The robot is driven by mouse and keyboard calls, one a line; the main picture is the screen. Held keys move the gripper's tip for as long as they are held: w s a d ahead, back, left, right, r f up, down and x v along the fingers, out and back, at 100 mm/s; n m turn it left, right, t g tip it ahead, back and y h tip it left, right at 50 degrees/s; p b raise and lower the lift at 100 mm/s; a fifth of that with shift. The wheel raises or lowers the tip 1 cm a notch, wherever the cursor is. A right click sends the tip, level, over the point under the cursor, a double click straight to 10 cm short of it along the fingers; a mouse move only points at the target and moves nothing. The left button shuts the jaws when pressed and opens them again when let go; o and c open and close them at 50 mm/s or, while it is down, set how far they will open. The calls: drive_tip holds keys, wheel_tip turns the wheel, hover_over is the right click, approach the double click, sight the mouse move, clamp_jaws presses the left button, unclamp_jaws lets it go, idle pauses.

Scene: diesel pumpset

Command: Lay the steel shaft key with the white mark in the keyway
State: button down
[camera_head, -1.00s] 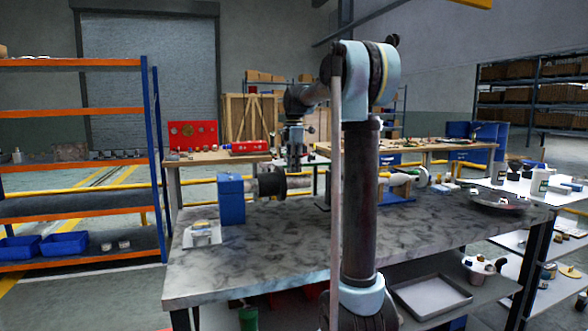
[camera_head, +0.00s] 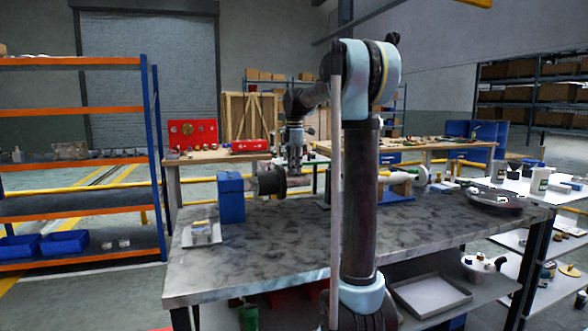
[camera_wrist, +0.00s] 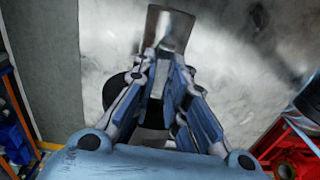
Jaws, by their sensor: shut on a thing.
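My gripper (camera_head: 296,168) points down over the shaft assembly on the grey bench. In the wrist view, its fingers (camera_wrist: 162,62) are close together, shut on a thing. What they hold is mostly hidden, and I cannot make out the key or its white mark. A smooth steel piece (camera_wrist: 168,28), which looks like part of the shaft, shows just beyond the fingertips. A dark round part (camera_wrist: 117,95) shows behind the left finger. In the head view, a dark hub (camera_head: 269,181) sits between a blue block (camera_head: 231,198) and my gripper. I cannot see the keyway.
A pale tray with small items (camera_head: 202,234) lies at the bench's left end. A round dark dish (camera_head: 494,200) stands at the right. The front of the bench top (camera_head: 262,262) is clear. A red thing (camera_wrist: 290,150) shows at the wrist view's lower right.

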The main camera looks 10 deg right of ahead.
drive_tip(key=shift+f, duration=0.15)
drive_tip(key=c, duration=1.5)
unclamp_jaws()
drive_tip(key=shift+c, duration=0.2)
wheel_tip(320, 180, up, 12)
drive_tip(key=shift+w, duration=0.15)
drive_tip(key=shift+f, duration=0.15)
